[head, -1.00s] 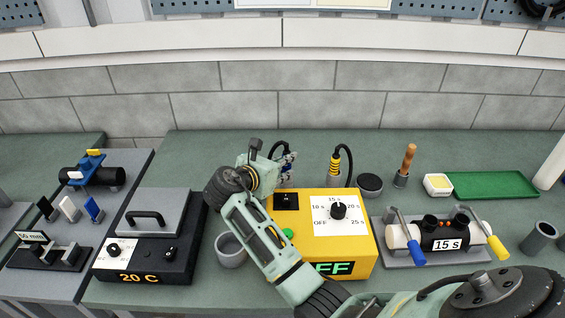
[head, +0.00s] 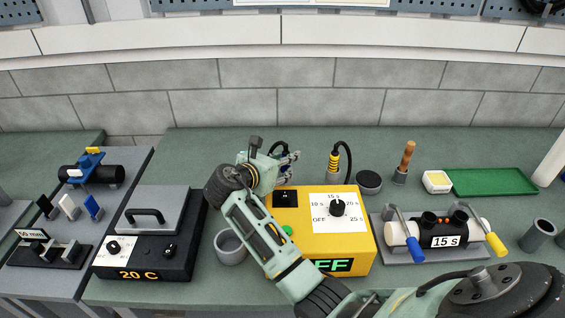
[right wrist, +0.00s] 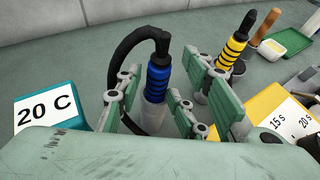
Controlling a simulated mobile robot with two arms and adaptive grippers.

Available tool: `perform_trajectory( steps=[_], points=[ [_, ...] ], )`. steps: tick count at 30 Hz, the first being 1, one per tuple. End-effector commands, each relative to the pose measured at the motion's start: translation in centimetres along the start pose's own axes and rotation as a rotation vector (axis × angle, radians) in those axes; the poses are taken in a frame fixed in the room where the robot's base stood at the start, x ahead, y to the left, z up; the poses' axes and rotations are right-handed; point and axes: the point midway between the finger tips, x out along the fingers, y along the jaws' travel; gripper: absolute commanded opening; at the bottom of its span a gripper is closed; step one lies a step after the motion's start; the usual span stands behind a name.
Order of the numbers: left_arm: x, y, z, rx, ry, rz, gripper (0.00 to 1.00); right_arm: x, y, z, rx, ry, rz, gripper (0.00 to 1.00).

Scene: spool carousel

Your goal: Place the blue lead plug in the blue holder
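The blue lead plug (right wrist: 158,76), a black handle with blue bands and a black looped cable, stands upright in a grey holder (right wrist: 153,114) in the right wrist view. I cannot tell whether this is the blue holder. My right gripper (right wrist: 163,90) has its fingers apart on both sides of the plug. I see no clear grip on it. In the head view my right gripper (head: 288,168) is behind the yellow box, and it hides the plug except for a piece of black cable (head: 279,146). My left gripper is not in view.
A yellow-banded plug (head: 334,163) stands close by on the right. The yellow box (head: 357,240) with a dial is in front, its display partly hidden by my arm. A teal box (right wrist: 45,108) reads 20 C.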

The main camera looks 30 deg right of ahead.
Motion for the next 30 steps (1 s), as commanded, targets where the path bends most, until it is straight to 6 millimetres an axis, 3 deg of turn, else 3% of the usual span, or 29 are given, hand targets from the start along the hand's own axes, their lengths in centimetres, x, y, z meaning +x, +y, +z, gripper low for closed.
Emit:
perform_trajectory(
  steps=[1, 16, 21, 30],
  points=[
    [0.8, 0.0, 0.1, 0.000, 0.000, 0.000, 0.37, -0.1, 0.0, -0.6, -0.002, 0.016, -0.001, 0.38],
    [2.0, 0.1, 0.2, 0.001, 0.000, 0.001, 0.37, -10.4, 0.1, 0.2, 0.002, 0.005, 0.005, 0.38],
    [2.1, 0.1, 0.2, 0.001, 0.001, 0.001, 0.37, -12.0, 0.1, 0.4, 0.001, 0.004, 0.003, 0.38],
    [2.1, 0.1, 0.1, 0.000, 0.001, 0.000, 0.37, -12.3, 0.0, 0.5, 0.002, 0.002, 0.002, 0.38]
  ],
)
